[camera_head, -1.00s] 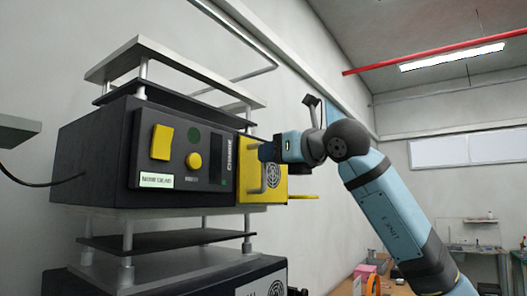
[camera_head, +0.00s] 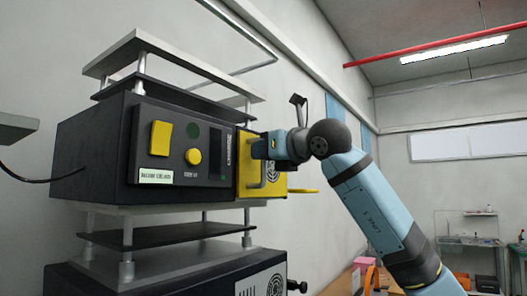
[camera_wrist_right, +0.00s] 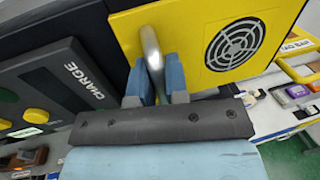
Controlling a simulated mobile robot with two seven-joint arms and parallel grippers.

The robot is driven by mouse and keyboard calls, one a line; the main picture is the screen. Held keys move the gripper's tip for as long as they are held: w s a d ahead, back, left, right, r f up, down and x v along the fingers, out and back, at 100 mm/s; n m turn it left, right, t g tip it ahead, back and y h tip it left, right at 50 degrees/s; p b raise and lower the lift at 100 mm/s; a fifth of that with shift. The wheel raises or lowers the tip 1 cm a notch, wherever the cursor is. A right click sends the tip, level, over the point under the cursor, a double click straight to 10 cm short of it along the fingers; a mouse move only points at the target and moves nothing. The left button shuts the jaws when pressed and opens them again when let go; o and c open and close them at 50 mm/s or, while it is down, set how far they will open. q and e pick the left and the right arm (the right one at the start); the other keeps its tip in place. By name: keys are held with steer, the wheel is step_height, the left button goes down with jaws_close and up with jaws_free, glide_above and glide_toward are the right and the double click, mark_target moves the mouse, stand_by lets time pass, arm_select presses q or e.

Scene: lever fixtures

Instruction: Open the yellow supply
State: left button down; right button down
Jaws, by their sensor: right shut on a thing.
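The yellow supply is a yellow panel (camera_head: 245,168) with a round vent, on the right part of a black box (camera_head: 95,160). In the right wrist view the yellow panel (camera_wrist_right: 195,25) fills the top. A grey metal bar handle (camera_wrist_right: 151,45) stands out from it. My right gripper (camera_head: 256,148) is at this handle. In the wrist view the two blue fingers of my right gripper (camera_wrist_right: 158,82) are shut on the handle, one on each side. The panel looks flush with the box front. My left gripper is not in view.
The box front carries a yellow switch (camera_head: 161,139), a yellow round knob (camera_head: 193,157) and a white label. Grey shelf plates stand above and below the box. A wall lies behind.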

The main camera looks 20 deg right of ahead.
steer(key=shift+r, duration=0.1)
